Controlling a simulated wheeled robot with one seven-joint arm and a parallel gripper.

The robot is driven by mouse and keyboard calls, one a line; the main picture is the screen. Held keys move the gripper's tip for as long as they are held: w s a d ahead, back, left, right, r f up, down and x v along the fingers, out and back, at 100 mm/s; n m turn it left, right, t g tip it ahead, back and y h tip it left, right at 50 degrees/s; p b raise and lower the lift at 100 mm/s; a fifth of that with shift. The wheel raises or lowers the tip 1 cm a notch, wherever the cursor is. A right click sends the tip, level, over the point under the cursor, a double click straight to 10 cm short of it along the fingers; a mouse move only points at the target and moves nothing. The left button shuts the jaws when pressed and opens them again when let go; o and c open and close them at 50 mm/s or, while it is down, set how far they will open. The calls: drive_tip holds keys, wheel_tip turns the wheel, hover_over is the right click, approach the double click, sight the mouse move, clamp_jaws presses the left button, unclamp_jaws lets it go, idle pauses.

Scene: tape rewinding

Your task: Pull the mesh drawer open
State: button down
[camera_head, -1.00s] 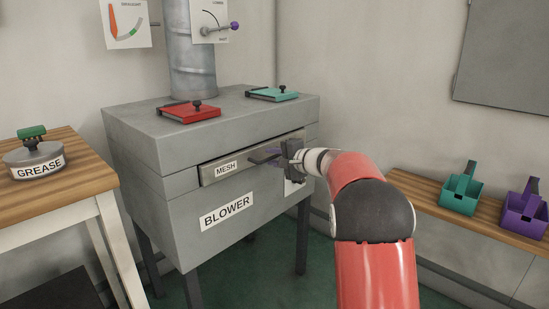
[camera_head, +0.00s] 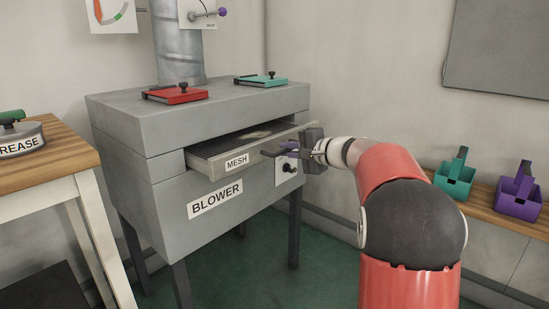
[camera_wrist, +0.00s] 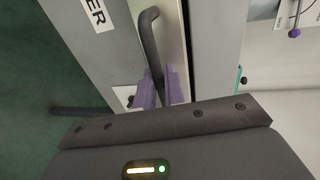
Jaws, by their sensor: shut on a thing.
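The mesh drawer (camera_head: 214,162), with a "MESH" label on its front, stands part-way out of the grey blower (camera_head: 145,180). Its mesh bed shows behind the front panel. The dark drawer handle (camera_head: 270,154) sticks out from the front. My gripper (camera_head: 284,153) is at the right part of the handle. In the wrist view its purple fingers (camera_wrist: 159,90) are closed around the lower end of the handle (camera_wrist: 150,38). The drawer front (camera_wrist: 168,25) runs beside them.
A red flap (camera_head: 176,95) and a teal flap (camera_head: 262,80) sit on the blower top. A wooden table with a grease tin (camera_head: 22,138) stands at left. A shelf at right holds a teal box (camera_head: 455,183) and a purple box (camera_head: 518,195). A knob (camera_head: 292,168) is below the drawer.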

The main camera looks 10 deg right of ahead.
drive_tip(key=f+b+v, duration=0.1)
drive_tip(key=b+v, duration=0.1)
drive_tip(key=v, duration=0.6)
drive_tip(key=f+b+v, duration=0.2)
drive_tip(key=b+v, duration=0.1)
drive_tip(key=v, duration=0.5)
drive_tip(key=shift+s+f, duration=0.35)
drive_tip(key=shift+s, duration=0.1)
drive_tip(key=c, duration=1.7)
unclamp_jaws()
drive_tip(key=shift+o, duration=0.4)
drive_tip(key=shift+d+r, duration=0.1)
drive_tip(key=v, duration=0.8)
drive_tip(key=shift+d+p, duration=0.25)
drive_tip(key=shift+p, duration=0.1)
